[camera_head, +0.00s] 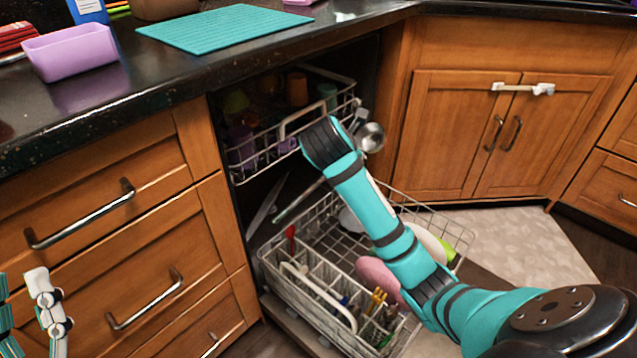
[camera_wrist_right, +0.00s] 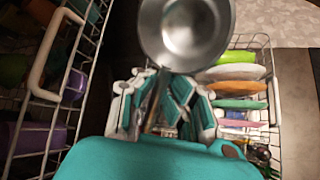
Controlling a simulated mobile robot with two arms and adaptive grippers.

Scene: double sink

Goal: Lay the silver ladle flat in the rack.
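The silver ladle shows its round bowl (camera_head: 370,137) just right of my right wrist in the head view. In the right wrist view its bowl (camera_wrist_right: 187,30) is at the top, and its handle runs down between the fingers. My right gripper (camera_wrist_right: 165,105) is shut on the handle; in the head view my wrist mostly hides it. The ladle is held above the pulled-out lower rack (camera_head: 440,213), beside the upper rack (camera_head: 345,98). My left gripper (camera_head: 48,310) is at the lower left edge, only partly visible, away from the ladle.
The lower rack holds plates, a pink dish (camera_head: 378,278) and a cutlery basket (camera_head: 310,300). The upper rack holds several cups. A purple tub (camera_head: 70,52) and teal mat (camera_head: 220,28) are on the counter. Drawers (camera_head: 110,270) stand left; a cabinet (camera_head: 450,130) stands right.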

